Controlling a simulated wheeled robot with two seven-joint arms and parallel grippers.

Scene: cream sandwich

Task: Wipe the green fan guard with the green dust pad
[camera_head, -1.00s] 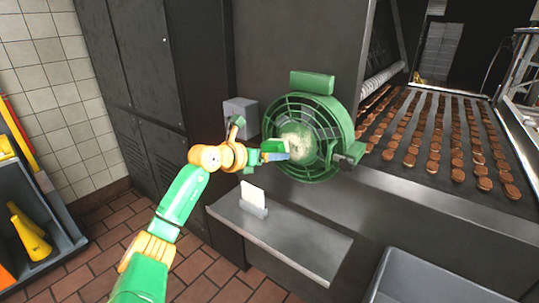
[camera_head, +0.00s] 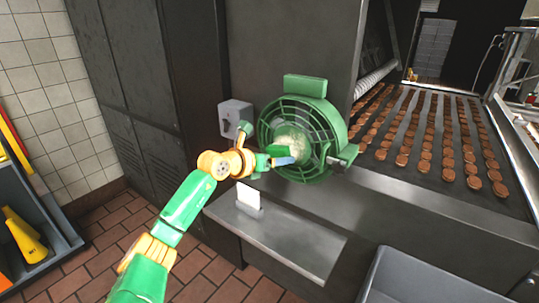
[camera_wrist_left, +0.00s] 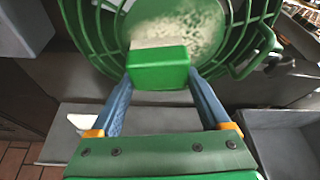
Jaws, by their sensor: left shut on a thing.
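The green fan guard (camera_head: 321,113) is a round cage on the front of the dark machine, with a pale dusty patch (camera_head: 296,138) at its middle. The patch also shows in the left wrist view (camera_wrist_left: 200,25). My left gripper (camera_head: 284,160) is in front of the guard's lower middle. In the left wrist view its blue fingers are shut on the green dust pad (camera_wrist_left: 158,68), a block with a pale far edge facing the patch. The pad is at or very near the guard; I cannot tell whether it touches. My right gripper is out of view.
A metal shelf (camera_head: 290,243) below the guard carries a white card in a holder (camera_head: 249,201). A grey box (camera_head: 236,113) is left of the guard. A conveyor of brown biscuits (camera_head: 425,140) lies right, and a grey bin (camera_head: 420,275) stands lower right.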

